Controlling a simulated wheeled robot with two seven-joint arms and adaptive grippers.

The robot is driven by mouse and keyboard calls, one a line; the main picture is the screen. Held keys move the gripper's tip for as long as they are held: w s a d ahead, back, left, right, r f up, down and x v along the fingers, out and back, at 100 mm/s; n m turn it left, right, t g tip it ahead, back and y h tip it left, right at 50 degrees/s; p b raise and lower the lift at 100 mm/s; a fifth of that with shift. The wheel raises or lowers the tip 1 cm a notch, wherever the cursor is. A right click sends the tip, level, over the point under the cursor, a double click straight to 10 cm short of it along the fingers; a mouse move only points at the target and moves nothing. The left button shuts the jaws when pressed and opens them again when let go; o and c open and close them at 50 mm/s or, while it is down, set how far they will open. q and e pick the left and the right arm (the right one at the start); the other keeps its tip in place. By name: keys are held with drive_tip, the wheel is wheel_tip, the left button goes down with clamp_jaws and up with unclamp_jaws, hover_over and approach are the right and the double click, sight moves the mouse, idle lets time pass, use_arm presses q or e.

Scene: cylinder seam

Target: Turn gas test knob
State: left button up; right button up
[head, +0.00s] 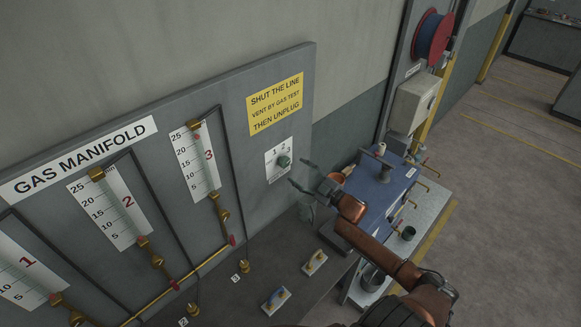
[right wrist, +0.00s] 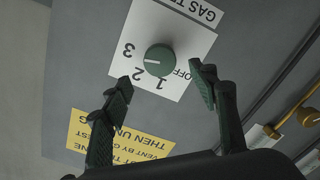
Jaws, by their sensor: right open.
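The gas test knob (head: 284,161) is a round green knob on a white plate (head: 272,169) on the grey panel. In the right wrist view the knob (right wrist: 160,60) appears upside down, with marks OFF, 1, 2 and 3 around it. Its white mark points left in that view, roughly between 2 and 3. My right gripper (head: 302,174) is open in front of the knob, just to its right in the head view. In the right wrist view its fingers (right wrist: 160,75) lie on either side below the knob, apart from it and empty. My left gripper is not in view.
A yellow sign (head: 275,103) is above the knob plate. The gas manifold gauges (head: 200,160) with brass fittings are at the left. A dark bench (head: 240,300) with small valves lies below. A blue box (head: 380,182) on a cart stands behind my right arm.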

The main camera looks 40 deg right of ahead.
drive_tip(key=shift+s+d, duration=0.15)
drive_tip(key=shift+s, duration=1.9)
